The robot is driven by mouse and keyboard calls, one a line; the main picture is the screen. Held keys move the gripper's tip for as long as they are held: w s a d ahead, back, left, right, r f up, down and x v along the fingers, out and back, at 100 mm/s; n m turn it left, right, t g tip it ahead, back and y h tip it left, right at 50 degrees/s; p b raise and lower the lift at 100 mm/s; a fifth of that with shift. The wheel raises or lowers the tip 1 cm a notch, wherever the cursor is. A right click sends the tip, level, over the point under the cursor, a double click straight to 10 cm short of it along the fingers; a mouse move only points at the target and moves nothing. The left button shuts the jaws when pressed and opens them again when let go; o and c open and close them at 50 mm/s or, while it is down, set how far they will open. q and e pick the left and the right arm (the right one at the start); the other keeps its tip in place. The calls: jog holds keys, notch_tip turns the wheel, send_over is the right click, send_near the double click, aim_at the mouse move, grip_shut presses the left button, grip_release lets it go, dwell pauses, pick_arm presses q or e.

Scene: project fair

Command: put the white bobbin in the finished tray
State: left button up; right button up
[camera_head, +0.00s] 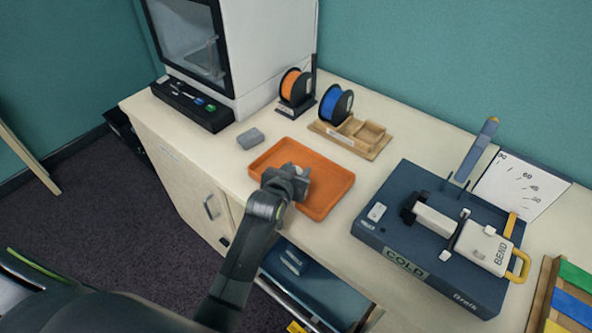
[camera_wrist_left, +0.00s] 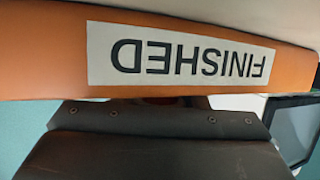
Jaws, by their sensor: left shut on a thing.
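The finished tray (camera_head: 334,198) is a shallow orange tray on the cream bench top. In the left wrist view its orange front wall fills the top, with a FINISHED label (camera_wrist_left: 180,55) upside down. My left gripper (camera_head: 292,176) is over the left part of the tray, shut on a small white thing (camera_head: 299,170), which looks like the white bobbin. The fingers hide most of it, and I cannot tell whether it touches the tray floor. The fingertips and the bobbin are not clear in the left wrist view. My right gripper is not in view.
A grey block (camera_head: 250,138) lies behind the tray. Orange (camera_head: 295,87) and blue (camera_head: 336,104) spools stand at the back, by a wooden holder (camera_head: 352,136). A blue bending machine (camera_head: 430,245) takes up the right. A white printer (camera_head: 255,45) stands back left.

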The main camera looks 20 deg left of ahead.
pick_arm(q)
jog(key=o, duration=0.9)
jog(key=shift+s+f, duration=0.15)
jog(key=shift+f, duration=0.35)
jog(key=shift+o, duration=0.2)
jog(key=shift+r, duration=0.15)
jog(key=v, duration=0.4)
jog(key=r+v, duration=0.1)
jog(key=v, duration=0.7)
jog(key=shift+r+b, duration=0.2)
jog(key=shift+b, duration=0.1)
jog(key=shift+w+a, duration=0.1)
jog(key=shift+w, duration=0.1)
